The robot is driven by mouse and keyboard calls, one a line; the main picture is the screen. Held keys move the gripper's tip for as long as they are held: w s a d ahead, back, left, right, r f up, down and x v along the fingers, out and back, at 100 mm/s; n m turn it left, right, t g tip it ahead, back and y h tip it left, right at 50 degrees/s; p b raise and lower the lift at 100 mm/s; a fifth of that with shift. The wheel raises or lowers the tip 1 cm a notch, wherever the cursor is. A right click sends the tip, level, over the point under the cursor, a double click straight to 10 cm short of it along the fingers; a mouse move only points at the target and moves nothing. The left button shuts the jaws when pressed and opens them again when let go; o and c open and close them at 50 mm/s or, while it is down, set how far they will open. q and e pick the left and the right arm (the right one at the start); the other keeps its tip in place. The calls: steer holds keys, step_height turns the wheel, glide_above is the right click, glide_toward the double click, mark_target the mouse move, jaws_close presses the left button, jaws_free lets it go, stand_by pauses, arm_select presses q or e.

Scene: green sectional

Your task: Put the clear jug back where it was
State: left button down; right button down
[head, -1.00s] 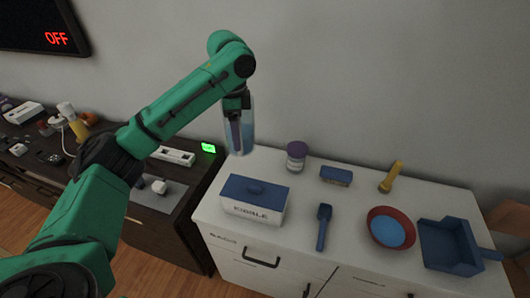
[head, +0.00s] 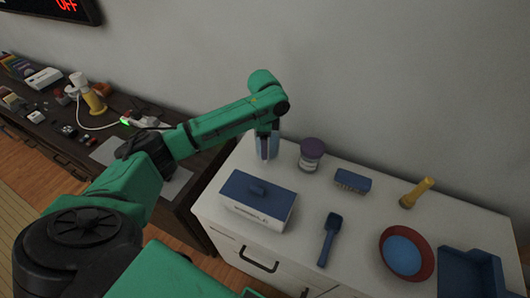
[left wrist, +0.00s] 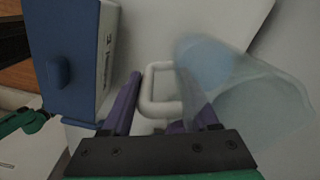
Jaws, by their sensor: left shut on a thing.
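The clear jug (head: 273,146) is at the back left of the white cabinet top, partly hidden behind my left arm in the head view. In the left wrist view the jug (left wrist: 262,95) is see-through and bluish, with a pale handle (left wrist: 150,92) between my purple fingers. My left gripper (head: 264,146) is shut on the jug, and it also shows in the left wrist view (left wrist: 163,108). I cannot tell whether the jug's base touches the cabinet top. My right gripper is not in view.
A blue-lidded box (head: 257,198) stands in front of the jug, and a purple-lidded jar (head: 311,154) to its right. A dark cluttered table (head: 62,140) is left.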

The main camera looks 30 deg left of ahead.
arm_select(q)
steer(key=f, duration=0.3)
steer(key=shift+s+f, duration=0.3)
steer(key=shift+f, duration=0.05)
steer(key=shift+w+f, duration=0.15)
steer(key=shift+c, duration=0.8)
jaws_free()
step_height(320, 180, up, 12)
steer(key=shift+r+b, duration=0.1)
steer(key=shift+b, duration=0.45)
steer(key=shift+s, duration=0.2)
